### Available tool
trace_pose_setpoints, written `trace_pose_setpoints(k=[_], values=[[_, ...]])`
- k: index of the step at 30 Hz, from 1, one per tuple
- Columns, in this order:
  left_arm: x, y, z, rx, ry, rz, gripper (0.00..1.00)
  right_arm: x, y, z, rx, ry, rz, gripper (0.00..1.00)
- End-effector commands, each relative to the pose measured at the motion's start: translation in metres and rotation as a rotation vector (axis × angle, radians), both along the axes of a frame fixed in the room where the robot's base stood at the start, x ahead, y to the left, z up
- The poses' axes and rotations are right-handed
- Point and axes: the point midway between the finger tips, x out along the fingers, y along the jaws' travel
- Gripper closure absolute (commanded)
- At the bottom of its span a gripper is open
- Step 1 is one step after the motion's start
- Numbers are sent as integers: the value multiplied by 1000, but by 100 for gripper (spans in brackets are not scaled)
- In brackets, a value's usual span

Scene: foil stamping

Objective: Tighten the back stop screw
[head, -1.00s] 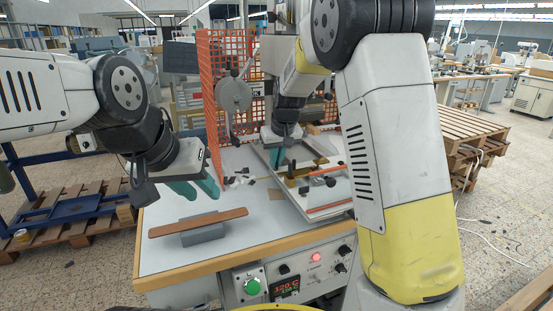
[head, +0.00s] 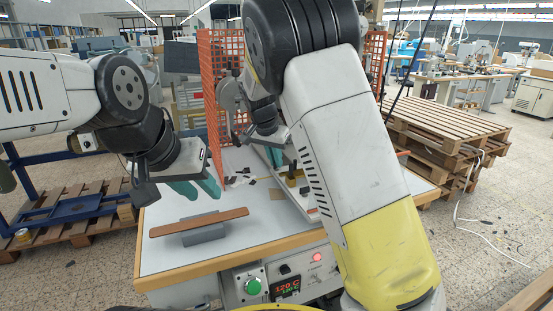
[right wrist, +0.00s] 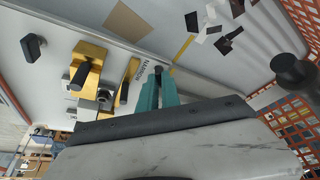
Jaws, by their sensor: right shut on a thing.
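In the right wrist view, my right gripper (right wrist: 158,92) has its teal fingers close together on a small dark knob (right wrist: 158,70) at the bed's edge, beside printed lettering. I take this knob for the back stop screw; most of it is hidden by the fingers. A brass bar with a dark handle (right wrist: 126,82) and a brass block with dark knobs (right wrist: 87,66) lie to its left. In the head view, my right forearm hides much of the press bed, and teal of the right gripper (head: 276,157) shows only partly. My left gripper (head: 196,188) is open and empty above the table.
A brown strip (head: 198,222) rests on a grey block (head: 204,235) at the table's front left. Dark and white scraps (head: 240,178) and a tan square (head: 277,193) lie on the table. An orange mesh guard (head: 213,95) stands behind. Wooden pallets (head: 450,135) stand at right.

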Motion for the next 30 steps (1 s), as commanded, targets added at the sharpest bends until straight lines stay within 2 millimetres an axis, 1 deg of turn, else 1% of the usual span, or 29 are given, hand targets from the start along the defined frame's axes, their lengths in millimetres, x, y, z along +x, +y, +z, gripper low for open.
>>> trace_pose_setpoints(k=[9, 18, 24, 30], values=[[0, 0, 0, 0, 0, 0, 67, 2, 2, 0, -2, -3, -297, 100], [0, 0, 0, 0, 0, 0, 67, 3, 3, 0, 1, -2, -537, 100], [0, 0, 0, 0, 0, 0, 67, 4, 3, 0, 1, -2, -643, 100], [0, 0, 0, 0, 0, 0, 67, 3, 4, 0, 3, -1, -701, 100]])
